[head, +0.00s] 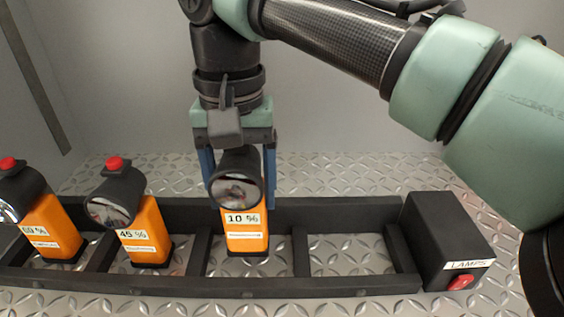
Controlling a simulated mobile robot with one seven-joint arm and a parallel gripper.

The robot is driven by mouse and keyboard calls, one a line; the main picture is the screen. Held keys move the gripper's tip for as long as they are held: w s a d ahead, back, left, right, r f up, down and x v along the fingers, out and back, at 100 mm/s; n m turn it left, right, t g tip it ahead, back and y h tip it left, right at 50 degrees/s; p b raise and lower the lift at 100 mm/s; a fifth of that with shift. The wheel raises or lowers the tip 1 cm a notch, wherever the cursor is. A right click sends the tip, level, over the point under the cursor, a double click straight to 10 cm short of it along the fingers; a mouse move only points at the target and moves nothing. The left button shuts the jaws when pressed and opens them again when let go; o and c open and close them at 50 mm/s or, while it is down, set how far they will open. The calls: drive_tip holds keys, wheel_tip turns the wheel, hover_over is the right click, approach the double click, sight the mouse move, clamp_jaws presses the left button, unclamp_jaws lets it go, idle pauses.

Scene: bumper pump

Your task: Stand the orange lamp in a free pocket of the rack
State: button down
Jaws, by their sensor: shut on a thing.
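An orange lamp (246,236) with a black round head and a "10 %" label is upright between the blue fingers of my gripper (239,177), which is shut on it. The lamp's lower end shows inside the outline of the third pocket from the left in the black rack (345,287). I cannot tell whether its base touches the floor of the pocket. The fourth pocket (345,252), on the right, is empty. The upper part of the lamp is partly hidden by my gripper.
Another orange lamp (145,232), labelled "45 %", stands in the second pocket, and one more (52,228) stands at the far left. Both have red tops. A black box (445,235) labelled "LAMPS" with a red switch (460,283) adjoins the rack's right end. Grey walls stand behind.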

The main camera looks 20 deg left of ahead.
sight(237, 152)
drive_tip(key=shift+f+p, duration=0.35)
drive_tip(key=shift+f, duration=1.35)
unclamp_jaws()
wheel_tip(237, 152, up, 12)
drive_tip(key=shift+r+b, duration=0.1)
drive_tip(key=shift+b, duration=1)
